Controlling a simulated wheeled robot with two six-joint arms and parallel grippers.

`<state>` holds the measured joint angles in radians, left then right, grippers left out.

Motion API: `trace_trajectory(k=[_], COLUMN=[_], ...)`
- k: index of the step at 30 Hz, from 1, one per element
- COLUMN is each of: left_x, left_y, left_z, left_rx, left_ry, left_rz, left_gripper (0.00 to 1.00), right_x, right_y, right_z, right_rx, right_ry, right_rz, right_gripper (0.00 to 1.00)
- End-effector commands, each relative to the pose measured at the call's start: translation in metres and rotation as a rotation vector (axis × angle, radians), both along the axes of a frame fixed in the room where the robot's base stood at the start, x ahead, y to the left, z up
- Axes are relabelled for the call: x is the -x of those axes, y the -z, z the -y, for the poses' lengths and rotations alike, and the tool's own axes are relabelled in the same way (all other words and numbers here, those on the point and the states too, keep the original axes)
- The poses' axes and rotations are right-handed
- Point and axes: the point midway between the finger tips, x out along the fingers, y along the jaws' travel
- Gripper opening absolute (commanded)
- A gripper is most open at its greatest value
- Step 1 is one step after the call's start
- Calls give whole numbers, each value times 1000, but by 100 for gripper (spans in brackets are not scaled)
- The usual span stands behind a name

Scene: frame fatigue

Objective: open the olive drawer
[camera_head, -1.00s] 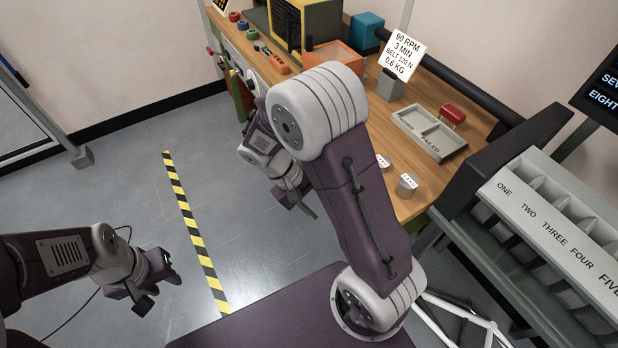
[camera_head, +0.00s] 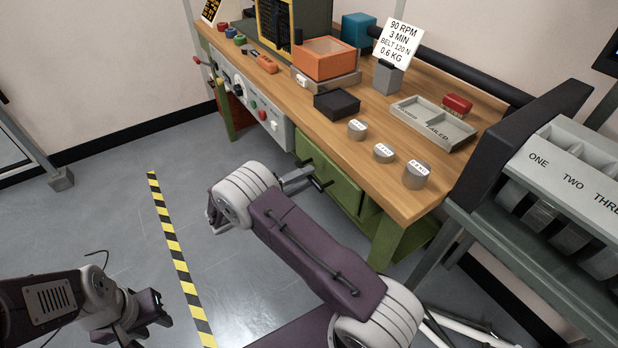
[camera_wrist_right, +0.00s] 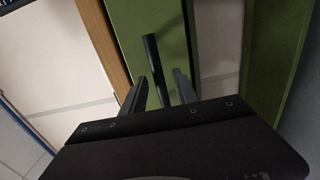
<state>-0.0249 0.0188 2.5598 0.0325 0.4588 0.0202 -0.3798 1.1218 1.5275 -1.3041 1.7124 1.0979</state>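The olive drawer (camera_head: 343,187) is the green front under the wooden bench in the head view. It looks flush with the bench front. Its dark bar handle (camera_wrist_right: 155,68) shows in the right wrist view against the green face (camera_wrist_right: 172,22). My right gripper (camera_head: 312,178) is at the handle in the head view, its fingers partly hidden. In the right wrist view its two fingers (camera_wrist_right: 158,90) are apart, with the handle between them; I see gaps on both sides. My left gripper (camera_head: 148,318) is low at the left, empty, its fingers apart, far from the drawer.
The wooden bench top (camera_head: 300,112) holds labelled weights (camera_head: 383,153), a black block (camera_head: 337,104), an orange box (camera_head: 323,58) and a grey tray (camera_head: 434,122). A numbered rack (camera_head: 575,165) stands at right. Open floor with a striped line (camera_head: 176,250) lies left.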

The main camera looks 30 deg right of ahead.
Motion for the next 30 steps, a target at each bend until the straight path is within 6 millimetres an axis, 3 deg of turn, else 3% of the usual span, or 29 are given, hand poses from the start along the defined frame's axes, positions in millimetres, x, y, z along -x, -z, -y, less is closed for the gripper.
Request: trace_trajectory(k=[4,11,12,16,30], left_x=[0,0,0,0,0], left_y=[2,2,2,2,2], left_z=[0,0,0,0,0], left_rx=[0,0,0,0,0], left_ry=[0,0,0,0,0], left_rz=[0,0,0,0,0], left_gripper=[36,36,36,36,36], right_x=[-1,-1,-1,-1,-1], right_y=[0,0,0,0,0], right_z=[14,16,16,16,16], right_rx=[-1,-1,-1,-1,-2], right_ry=[1,0,0,0,0], right_rz=[1,0,0,0,-1], right_gripper=[36,36,33,0,0])
